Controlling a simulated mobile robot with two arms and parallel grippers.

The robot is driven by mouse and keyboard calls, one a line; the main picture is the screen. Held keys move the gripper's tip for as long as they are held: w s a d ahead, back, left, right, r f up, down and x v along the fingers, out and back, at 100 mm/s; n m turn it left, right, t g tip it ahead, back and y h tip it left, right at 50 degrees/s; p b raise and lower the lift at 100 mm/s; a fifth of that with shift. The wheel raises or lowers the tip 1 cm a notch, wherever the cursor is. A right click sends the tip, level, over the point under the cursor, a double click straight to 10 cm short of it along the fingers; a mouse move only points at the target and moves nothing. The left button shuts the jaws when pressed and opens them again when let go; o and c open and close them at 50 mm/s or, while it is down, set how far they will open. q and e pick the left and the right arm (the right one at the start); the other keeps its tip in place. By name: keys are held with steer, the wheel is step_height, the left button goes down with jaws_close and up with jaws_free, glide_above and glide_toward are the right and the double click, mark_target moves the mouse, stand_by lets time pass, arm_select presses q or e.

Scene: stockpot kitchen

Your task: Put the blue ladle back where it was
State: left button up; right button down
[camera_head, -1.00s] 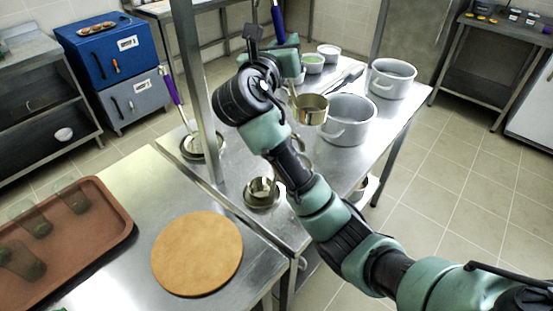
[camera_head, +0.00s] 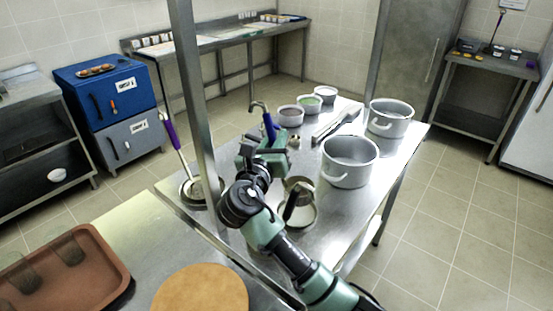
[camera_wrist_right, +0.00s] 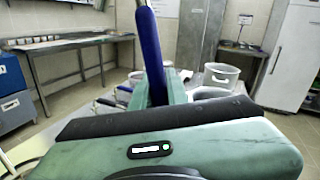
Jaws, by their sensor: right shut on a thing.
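The blue ladle's upright blue handle (camera_head: 269,126) shows in the head view, with a metal hook at its top. It also rises between the jaws in the wrist view (camera_wrist_right: 152,55). My right gripper (camera_head: 266,148) is shut on this handle, above the metal table. The ladle's bowl is hidden or cannot be told apart from the metalware behind my right arm. My left gripper is not in view.
A purple-handled ladle (camera_head: 171,132) rests in a round holder on the left of the table (camera_head: 345,205). Two large pots (camera_head: 349,162) (camera_head: 390,118) stand right. Small containers (camera_head: 290,115) (camera_head: 309,104) stand behind. A metal post (camera_head: 192,95) rises at left.

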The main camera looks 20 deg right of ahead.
step_height(320, 180, down, 6)
steer(key=shift+r, duration=0.1)
stand_by(0.4)
steer(key=c, duration=1.4)
jaws_free()
steer(key=shift+s, duration=0.1)
steer(key=b+v, duration=0.1)
steer(key=v, duration=1.1)
steer(key=shift+r+b, duration=0.1)
steer(key=shift+b, duration=0.2)
